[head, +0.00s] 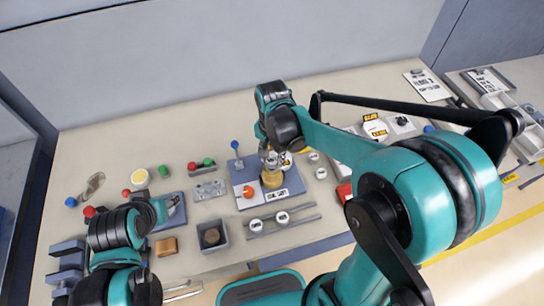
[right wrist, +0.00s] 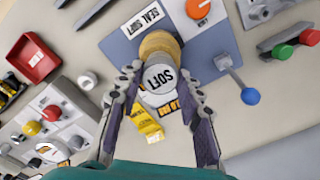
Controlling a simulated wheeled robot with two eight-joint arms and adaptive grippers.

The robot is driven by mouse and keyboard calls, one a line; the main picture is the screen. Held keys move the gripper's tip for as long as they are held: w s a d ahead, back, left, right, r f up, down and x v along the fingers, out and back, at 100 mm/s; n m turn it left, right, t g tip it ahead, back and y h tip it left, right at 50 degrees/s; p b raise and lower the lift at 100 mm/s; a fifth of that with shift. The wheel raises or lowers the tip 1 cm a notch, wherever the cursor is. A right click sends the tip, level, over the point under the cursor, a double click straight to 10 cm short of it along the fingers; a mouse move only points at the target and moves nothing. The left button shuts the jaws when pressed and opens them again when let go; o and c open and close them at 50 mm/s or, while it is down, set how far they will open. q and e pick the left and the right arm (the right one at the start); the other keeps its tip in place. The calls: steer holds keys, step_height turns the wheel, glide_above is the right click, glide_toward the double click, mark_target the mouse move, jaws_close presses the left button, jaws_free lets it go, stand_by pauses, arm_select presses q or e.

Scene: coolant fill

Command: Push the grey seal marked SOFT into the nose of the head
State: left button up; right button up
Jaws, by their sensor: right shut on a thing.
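The grey seal marked SOFT (right wrist: 160,78) lies between the fingertips of my right gripper (right wrist: 163,92), which is shut on it. The seal is in line with the tan, brass-coloured head (right wrist: 158,44) and looks close against its end; I cannot tell whether it is seated in the nose. In the head view the head (head: 272,179) stands upright on a blue plate (head: 291,178), with my right gripper (head: 272,158) just above it. The seal is hard to make out there. My left gripper (head: 172,206) is at the left, away from the head; its finger gap is unclear.
The plate bears an orange knob (head: 248,191), a blue-knobbed lever (right wrist: 250,96) and a SEAL SOFT label (right wrist: 142,18). Yellow tags (right wrist: 148,122) show beyond the seal. A rail with white discs (head: 282,217), a grey box (head: 211,237) and a red bin (right wrist: 33,60) stand nearby.

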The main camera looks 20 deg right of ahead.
mark_target(272, 160)
steer(key=shift+f+b, duration=0.35)
steer(key=shift+f, duration=0.15)
steer(key=o, duration=1.1)
steer(key=shift+o, duration=0.2)
steer(key=shift+r, duration=0.1)
step_height(272, 160, up, 12)
